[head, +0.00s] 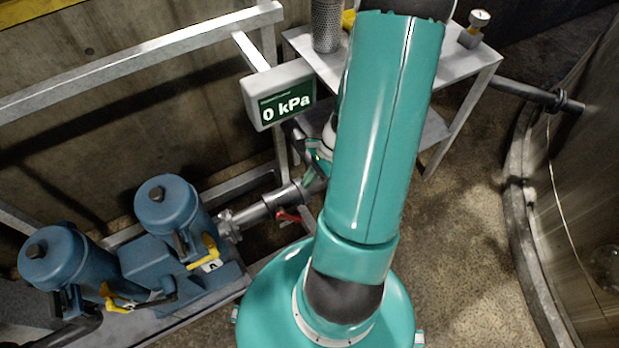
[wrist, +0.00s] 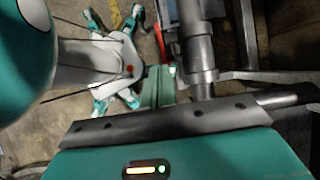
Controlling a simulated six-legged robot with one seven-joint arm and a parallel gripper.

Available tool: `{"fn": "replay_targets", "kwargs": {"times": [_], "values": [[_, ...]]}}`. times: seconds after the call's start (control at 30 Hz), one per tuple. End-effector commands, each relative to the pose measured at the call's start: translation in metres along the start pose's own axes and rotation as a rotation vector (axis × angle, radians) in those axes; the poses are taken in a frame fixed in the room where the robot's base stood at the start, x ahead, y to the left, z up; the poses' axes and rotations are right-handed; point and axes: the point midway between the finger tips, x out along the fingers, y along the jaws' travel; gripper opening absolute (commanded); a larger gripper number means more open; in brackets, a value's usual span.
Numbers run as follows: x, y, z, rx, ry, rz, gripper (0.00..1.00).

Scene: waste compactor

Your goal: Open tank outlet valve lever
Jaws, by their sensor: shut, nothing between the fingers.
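A red lever (head: 288,215) sits on the grey pipe (head: 265,207) that runs from the blue pumps towards the table. I cannot tell which lever is the tank outlet valve lever. In the wrist view my gripper (wrist: 205,92) shows as a teal housing with a dark bolted bar; it is shut and holds nothing. Its fingertips are hard to make out.
Two blue pumps (head: 168,206) with yellow levers (head: 205,252) stand at the left. A gauge display (head: 278,95) reads 0 kPa. A metal table (head: 465,68) stands behind my arm. A curved metal tank (head: 590,200) is at the right. The floor (head: 460,250) between is clear.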

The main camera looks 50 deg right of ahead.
Motion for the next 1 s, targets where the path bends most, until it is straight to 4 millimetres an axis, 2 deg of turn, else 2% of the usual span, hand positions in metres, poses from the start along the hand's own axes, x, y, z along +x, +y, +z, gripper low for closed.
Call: {"fn": "replay_targets", "kwargs": {"times": [0.07,0.2,0.3,0.43,0.57,1.0], "values": [[-0.003,0.000,-0.005,0.003,-0.015,0.001,0.00],[-0.005,0.000,-0.032,0.007,-0.089,0.002,0.00],[-0.006,0.002,-0.045,0.003,-0.127,0.001,0.00],[0.002,0.002,-0.046,0.001,-0.136,0.000,0.00],[0.021,0.003,-0.043,0.001,-0.137,0.001,0.00],[0.104,0.002,-0.026,0.001,-0.136,0.000,0.00]]}}
